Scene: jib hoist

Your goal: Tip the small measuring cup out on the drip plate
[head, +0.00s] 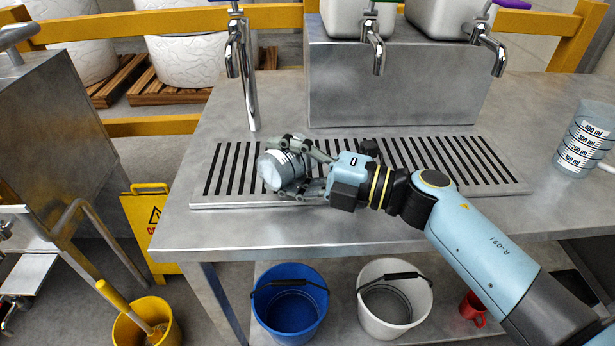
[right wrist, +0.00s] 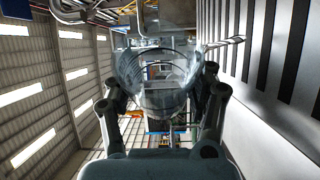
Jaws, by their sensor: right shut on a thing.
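The small measuring cup (head: 277,169) is clear and lies on its side over the left part of the slotted drip plate (head: 400,181). My right gripper (head: 303,168) is shut around the cup, with one finger on each side of it. In the right wrist view the clear cup (right wrist: 160,80) sits between the two fingers, and the drip plate's slots (right wrist: 265,50) run along the right. I cannot tell whether any liquid is in the cup. My left gripper is not in view.
A tall tap (head: 250,80) rises behind the cup. Taps with containers stand on a metal block (head: 400,95) at the back. A large measuring jug (head: 585,140) stands at the right. Blue (head: 290,305) and white (head: 394,300) buckets are below the table.

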